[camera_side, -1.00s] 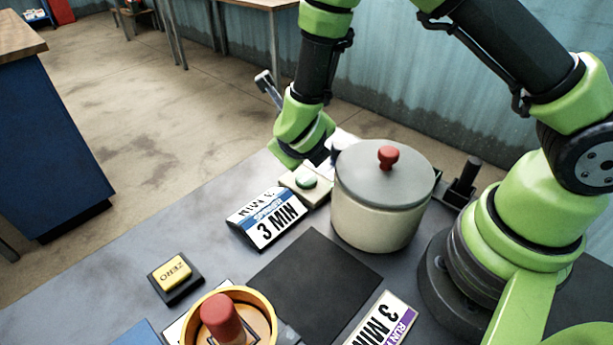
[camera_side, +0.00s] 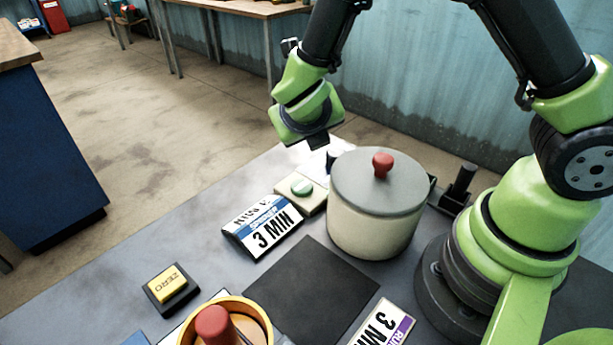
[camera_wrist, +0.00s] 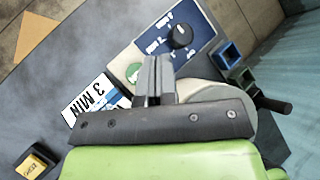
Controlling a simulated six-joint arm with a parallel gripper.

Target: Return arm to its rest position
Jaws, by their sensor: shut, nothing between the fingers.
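My gripper (camera_side: 318,140) is shut and empty, held in the air above the far side of the table, behind the green button (camera_side: 302,187) on its pale base. In the wrist view the closed fingers of my gripper (camera_wrist: 153,80) point over the panel with the green button (camera_wrist: 133,72) and a black knob (camera_wrist: 181,36). The fingers touch nothing that I can see. A cream pot (camera_side: 370,225) with a grey lid and red knob stands to the right of the button.
A "3 MIN" sign (camera_side: 263,226) lies by the button, and another sign (camera_side: 382,326) lies at the front. A yellow ZERO button (camera_side: 168,284), a black mat (camera_side: 312,290) and a yellow-rimmed round container with a red knob (camera_side: 214,322) are nearer. A black post (camera_side: 462,182) stands behind the pot.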

